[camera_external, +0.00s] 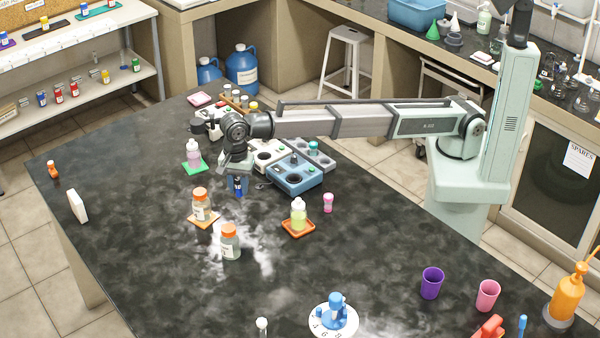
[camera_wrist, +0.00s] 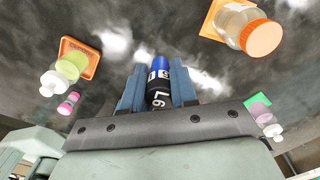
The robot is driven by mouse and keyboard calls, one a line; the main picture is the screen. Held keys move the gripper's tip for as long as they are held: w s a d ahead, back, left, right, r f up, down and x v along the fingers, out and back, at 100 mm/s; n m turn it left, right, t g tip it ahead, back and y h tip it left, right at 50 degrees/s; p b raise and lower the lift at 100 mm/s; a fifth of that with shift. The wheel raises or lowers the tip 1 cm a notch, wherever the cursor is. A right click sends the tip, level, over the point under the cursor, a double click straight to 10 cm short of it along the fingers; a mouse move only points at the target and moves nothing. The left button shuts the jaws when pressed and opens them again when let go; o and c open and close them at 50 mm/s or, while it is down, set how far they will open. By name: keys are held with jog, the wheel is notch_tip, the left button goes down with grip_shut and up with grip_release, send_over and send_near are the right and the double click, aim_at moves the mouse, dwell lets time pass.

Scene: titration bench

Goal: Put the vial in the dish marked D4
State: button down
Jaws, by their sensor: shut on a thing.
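My gripper (camera_external: 238,180) points down over the dark bench, left of the middle. I cannot make out a D4 marking on any dish. Small square dishes hold bottles: a green one (camera_external: 188,170), an orange one (camera_external: 213,223) and a red-orange one (camera_external: 298,234).
A jar with an orange lid (camera_external: 230,241) stands near the orange dish. A blue device (camera_external: 297,178) and a white one (camera_external: 268,153) sit right of my gripper. A pink vial (camera_external: 328,202) stands nearby. A white dial (camera_external: 333,322) is in front. The left bench is mostly clear.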

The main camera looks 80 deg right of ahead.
jog(key=w+d+r+m, duration=0.1)
jog(key=w+d+m, duration=0.2)
jog(key=d, duration=1.4)
jog(key=w+d+m, duration=0.2)
jog(key=w+d, duration=0.2)
jog(key=d, duration=1.4)
jog(key=s+d+m, duration=0.1)
jog(key=s+d, duration=0.3)
jog(key=d, duration=0.4)
jog(key=s+d, duration=0.5)
jog(key=d, duration=0.4)
jog(key=shift+s+a+f+n, duration=0.1)
jog(key=shift+s+f+n, duration=0.45)
jog(key=shift+f, duration=1.25)
jog(key=shift+s+a+f+n, duration=0.15)
jog(key=shift+s+f+n, duration=0.4)
jog(key=shift+f, duration=1.3)
jog(key=shift+s+a+f+n, duration=0.1)
jog(key=shift+s+f+n, duration=0.4)
jog(key=shift+f, duration=1.3)
jog(key=shift+w+f, duration=0.15)
jog(key=shift+w, duration=0.05)
jog(key=c, duration=1.2)
grip_release()
jog(key=shift+o, duration=0.2)
